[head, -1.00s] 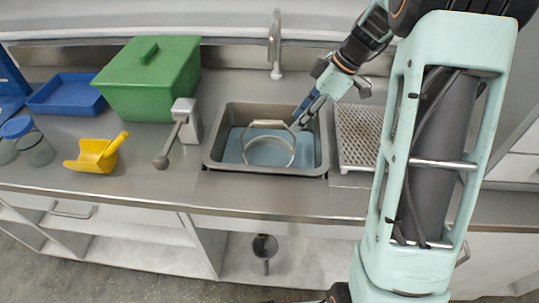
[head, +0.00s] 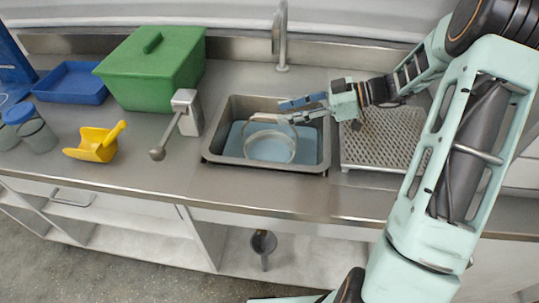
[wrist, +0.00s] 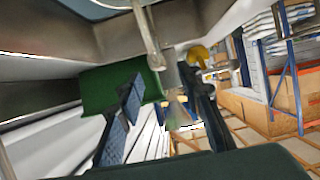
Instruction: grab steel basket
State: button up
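The steel basket (head: 269,148) is a round silver ring with a raised handle. It sits in blue water in the sink (head: 214,140). My gripper (head: 287,112) is over the sink's upper right part with its blue fingers pointing left. The fingers are apart, and they are close to the right side of the basket's handle in the head view. Whether they touch it I cannot tell. In the wrist view my gripper (wrist: 165,105) shows a wide gap with nothing held. A metal bar there may be the handle or the tap; I cannot tell which.
A tap (head: 281,40) rises behind the sink. A metal lever post (head: 187,113) stands left of it. A perforated drain plate (head: 385,140) lies to the right. A green lidded bin (head: 153,75), yellow scoop (head: 96,143) and blue tray (head: 71,83) are further left.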

aim_at(272, 115)
jog(key=x, duration=0.5)
jog(key=shift+a+f+p, duration=0.25)
jog(key=shift+p, duration=0.05)
jog(key=shift+c, duration=0.3)
grip_shut()
jog(key=shift+w+r, duration=0.1)
jog(key=shift+r, duration=0.05)
